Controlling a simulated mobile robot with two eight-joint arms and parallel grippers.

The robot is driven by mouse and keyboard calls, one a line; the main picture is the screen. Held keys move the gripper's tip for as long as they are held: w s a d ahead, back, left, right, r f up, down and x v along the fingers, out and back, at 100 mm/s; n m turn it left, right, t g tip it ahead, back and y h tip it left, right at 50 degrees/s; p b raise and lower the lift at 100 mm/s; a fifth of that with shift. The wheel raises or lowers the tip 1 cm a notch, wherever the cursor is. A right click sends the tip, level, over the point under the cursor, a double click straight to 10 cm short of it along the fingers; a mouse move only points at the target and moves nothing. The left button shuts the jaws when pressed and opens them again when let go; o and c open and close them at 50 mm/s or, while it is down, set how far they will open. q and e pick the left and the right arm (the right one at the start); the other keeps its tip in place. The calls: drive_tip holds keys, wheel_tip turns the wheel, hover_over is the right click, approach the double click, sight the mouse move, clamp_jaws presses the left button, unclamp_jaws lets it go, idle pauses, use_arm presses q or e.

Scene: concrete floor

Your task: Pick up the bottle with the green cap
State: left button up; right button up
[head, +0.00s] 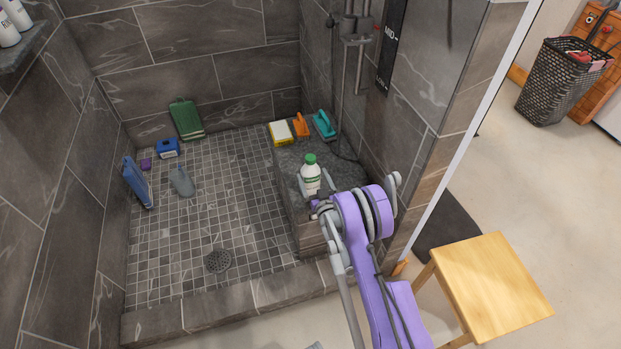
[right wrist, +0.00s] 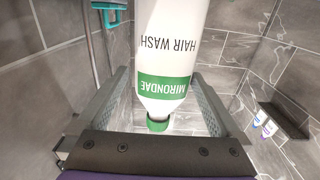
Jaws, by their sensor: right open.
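The white bottle (head: 310,178) with a green cap (head: 310,159) stands upright on the grey stone ledge (head: 290,160) in the shower. In the right wrist view the same bottle (right wrist: 170,45) appears upside down, with a green label band and the words "HAIR WASH". My right gripper (head: 314,188) is at the near side of the bottle. Its jaws are open, one finger on each side of the bottle, with gaps visible near the cap end. The lower part of the bottle is cut off in the wrist view. My left gripper is not in view.
A yellow-and-white sponge (head: 281,133), an orange item (head: 301,125) and a teal brush (head: 324,125) sit behind the bottle. The shower wall (head: 400,130) rises close right of my arm. A wooden stool (head: 490,285) stands outside.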

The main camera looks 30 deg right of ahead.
drive_tip(key=x, duration=0.5)
drive_tip(key=shift+w+a+r, duration=0.1)
drive_tip(key=shift+a, duration=0.1)
drive_tip(key=c, duration=1.6)
